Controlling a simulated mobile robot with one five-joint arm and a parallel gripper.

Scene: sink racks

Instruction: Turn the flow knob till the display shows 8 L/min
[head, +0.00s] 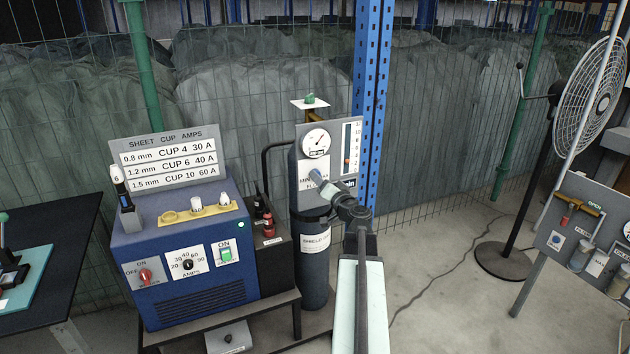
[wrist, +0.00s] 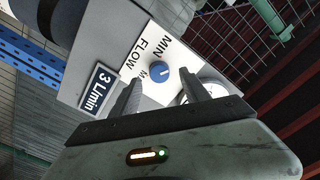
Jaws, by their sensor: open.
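The blue round flow knob (wrist: 160,74) with a white pointer mark sits on the pale panel (wrist: 150,55) near the words FLOW and MIN. The display (wrist: 98,89) beside it reads 3 L/min in the wrist view. My gripper (wrist: 160,79) is open, with one finger on either side of the knob in the picture. I cannot tell whether the fingers touch it. In the head view my gripper (head: 327,187) is close to the panel's lower part.
Above the knob are a round gauge (head: 317,142) and a flow tube (head: 353,145) with an orange float. The panel stands on a dark gas cylinder (head: 315,270). A blue machine (head: 180,250) is close on the left; a blue post (head: 372,90) is behind.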

